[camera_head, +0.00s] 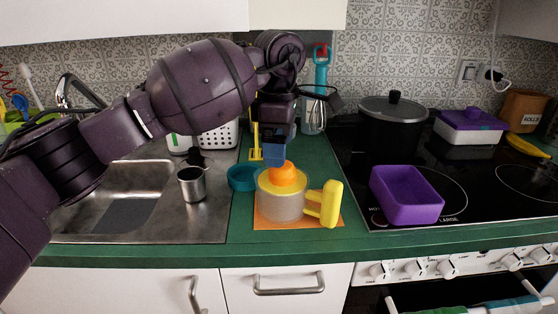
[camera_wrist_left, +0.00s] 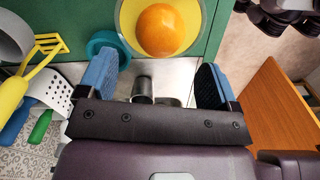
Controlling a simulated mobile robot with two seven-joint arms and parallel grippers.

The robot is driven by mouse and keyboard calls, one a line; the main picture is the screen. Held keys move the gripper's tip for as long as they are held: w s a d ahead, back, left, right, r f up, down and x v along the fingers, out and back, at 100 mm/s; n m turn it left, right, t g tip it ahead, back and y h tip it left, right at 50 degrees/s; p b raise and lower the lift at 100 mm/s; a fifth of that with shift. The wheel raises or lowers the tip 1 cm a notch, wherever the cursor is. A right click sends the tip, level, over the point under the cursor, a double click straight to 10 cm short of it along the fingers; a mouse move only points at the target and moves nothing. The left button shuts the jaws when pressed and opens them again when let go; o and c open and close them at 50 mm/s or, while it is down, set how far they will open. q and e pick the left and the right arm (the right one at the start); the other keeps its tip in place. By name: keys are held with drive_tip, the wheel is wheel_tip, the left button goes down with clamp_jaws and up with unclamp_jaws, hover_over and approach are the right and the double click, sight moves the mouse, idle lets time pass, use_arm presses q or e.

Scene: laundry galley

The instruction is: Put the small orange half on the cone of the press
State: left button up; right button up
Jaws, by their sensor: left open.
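The small orange half (camera_head: 287,174) sits round side up on top of the press (camera_head: 281,205), a clear jug with a yellow rim and yellow handle. The cone is hidden beneath it. In the left wrist view the orange half (camera_wrist_left: 160,29) lies inside the yellow ring of the press (camera_wrist_left: 192,14). My left gripper (camera_head: 274,153) is just above and behind the orange half in the head view. Its blue fingers (camera_wrist_left: 156,72) are spread apart with nothing between them, and the orange half is beyond their tips. My right gripper is not seen.
The press stands on an orange mat (camera_head: 325,217) on the green counter. A teal ring-shaped bowl (camera_head: 241,178) is close at its left. A steel cup (camera_head: 192,184) stands by the sink. A purple tub (camera_head: 407,194) and black pot (camera_head: 390,122) are on the hob at right.

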use_arm(q)
wheel_tip(320, 180, up, 6)
drive_tip(key=shift+f+p, duration=0.1)
drive_tip(key=shift+p, duration=0.2)
drive_tip(key=shift+r, duration=0.5)
